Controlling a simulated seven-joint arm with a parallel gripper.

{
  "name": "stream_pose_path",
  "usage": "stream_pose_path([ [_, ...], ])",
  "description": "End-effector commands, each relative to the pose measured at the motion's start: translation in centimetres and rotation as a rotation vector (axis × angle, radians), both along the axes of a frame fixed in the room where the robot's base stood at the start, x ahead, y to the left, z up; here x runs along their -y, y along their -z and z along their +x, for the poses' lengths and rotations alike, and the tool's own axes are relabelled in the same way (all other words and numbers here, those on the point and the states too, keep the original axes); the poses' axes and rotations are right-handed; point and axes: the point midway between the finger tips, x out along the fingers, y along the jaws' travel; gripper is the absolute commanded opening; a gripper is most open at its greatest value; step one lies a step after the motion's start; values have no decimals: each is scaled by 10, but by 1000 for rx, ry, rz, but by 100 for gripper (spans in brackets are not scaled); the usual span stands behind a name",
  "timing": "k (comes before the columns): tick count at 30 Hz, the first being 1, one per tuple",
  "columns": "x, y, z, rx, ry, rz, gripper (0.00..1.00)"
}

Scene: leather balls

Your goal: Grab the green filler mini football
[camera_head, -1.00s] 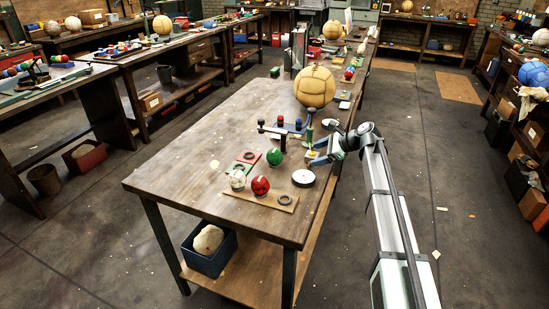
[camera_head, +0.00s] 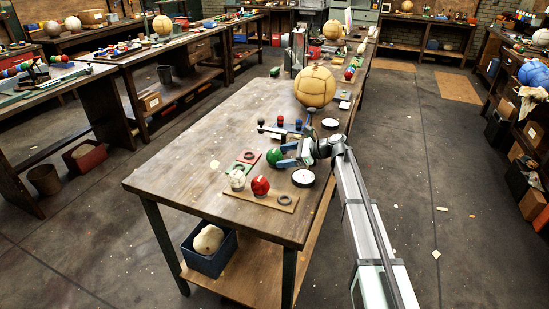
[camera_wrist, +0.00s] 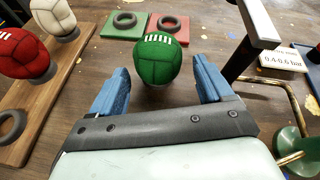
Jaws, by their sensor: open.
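The green mini football (camera_head: 274,157) stands on the workbench, behind the red ball in the head view. In the wrist view the green ball (camera_wrist: 155,58), with white lacing, sits between and just ahead of my gripper's blue fingers. My gripper (camera_head: 288,156) is open, low over the bench, with its fingers reaching left toward the green ball. In the wrist view the fingers of my gripper (camera_wrist: 160,92) stand apart on either side of the ball's near part, with a gap on each side.
A red ball (camera_head: 260,186) and a white ball (camera_head: 237,179) stand on a wooden board to the near left. Green and red pads (camera_wrist: 146,26) with dark rings lie behind the green ball. A dark metal stand (camera_wrist: 250,30) is close on the right. A white disc (camera_head: 303,178) lies nearby.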

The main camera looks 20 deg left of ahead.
Motion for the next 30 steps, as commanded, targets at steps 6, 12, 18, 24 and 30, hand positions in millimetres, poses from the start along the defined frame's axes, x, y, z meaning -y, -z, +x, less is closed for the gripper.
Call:
stream_pose_path([
  [6, -8, 3, -1, 0, 0, 0, 79],
  [12, -24, 7, -5, 1, -1, 0, 79],
  [18, -49, 15, -8, 0, -1, 0, 79],
  [24, -56, 18, -9, 1, 1, -1, 79],
  [30, -55, 18, -9, 1, 1, -1, 72],
])
